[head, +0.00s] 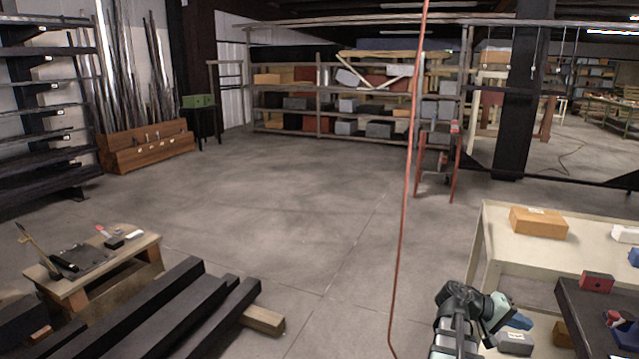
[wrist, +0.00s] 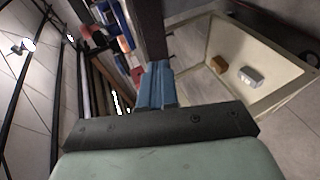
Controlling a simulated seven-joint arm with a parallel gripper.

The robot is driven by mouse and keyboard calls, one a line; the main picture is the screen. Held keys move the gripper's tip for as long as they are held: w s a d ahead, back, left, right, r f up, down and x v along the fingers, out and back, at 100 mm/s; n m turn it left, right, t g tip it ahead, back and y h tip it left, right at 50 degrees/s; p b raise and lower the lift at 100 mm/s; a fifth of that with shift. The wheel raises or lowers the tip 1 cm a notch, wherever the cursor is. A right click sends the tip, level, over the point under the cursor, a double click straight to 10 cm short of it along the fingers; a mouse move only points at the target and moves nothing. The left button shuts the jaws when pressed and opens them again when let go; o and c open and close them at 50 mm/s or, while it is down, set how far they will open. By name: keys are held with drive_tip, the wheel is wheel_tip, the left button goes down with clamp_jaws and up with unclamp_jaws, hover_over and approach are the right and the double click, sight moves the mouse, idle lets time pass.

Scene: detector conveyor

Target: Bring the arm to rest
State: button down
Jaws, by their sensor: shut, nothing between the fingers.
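My gripper (head: 519,321) is at the lower right of the head view, low beside the cream table. In the wrist view its blue fingers (wrist: 155,85) are together with nothing between them. The fingertips point to the right in the head view. They appear near a grey box (head: 515,344) on a lower cream shelf, but I cannot tell the gap. My arm is partly cut off by the bottom edge of the head view.
The cream table (head: 500,232) carries a wooden-coloured box (head: 538,223) and a white box (head: 625,235). A dark conveyor surface (head: 575,300) with a red box (head: 597,282) is at right. A red cable (head: 403,200) hangs left of my arm. Open floor (head: 280,200) lies beyond.

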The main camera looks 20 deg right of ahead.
drive_tip(key=w+a+f+t+y, duration=0.2)
drive_tip(key=a+f+y, duration=0.2)
drive_tip(key=a+f, duration=0.6)
drive_tip(key=w+a+f+n+t+y, duration=0.1)
drive_tip(key=w+a+f+y, duration=0.15)
drive_tip(key=a+f, duration=0.75)
drive_tip(key=w+a+f+t+y, duration=0.2)
drive_tip(key=a+f+y, duration=0.4)
drive_tip(key=f, duration=0.7)
drive_tip(key=s+a+f+n+g, duration=0.1)
drive_tip(key=s+a+f, duration=0.25)
drive_tip(key=a, duration=0.35)
drive_tip(key=s+a+f+g, duration=0.1)
drive_tip(key=s+a+f, duration=0.1)
drive_tip(key=a+f, duration=0.45)
drive_tip(key=s+a+f+n+g, duration=0.1)
drive_tip(key=s+a+f+n, duration=0.1)
drive_tip(key=s+a, duration=0.5)
drive_tip(key=s+a+f+n+g, duration=0.2)
drive_tip(key=s+a+f, duration=0.3)
drive_tip(key=s+a, duration=0.1)
drive_tip(key=shift+s+a+n, duration=0.3)
drive_tip(key=shift+s+a, duration=0.05)
drive_tip(key=shift+a, duration=0.45)
drive_tip(key=shift+r, duration=0.1)
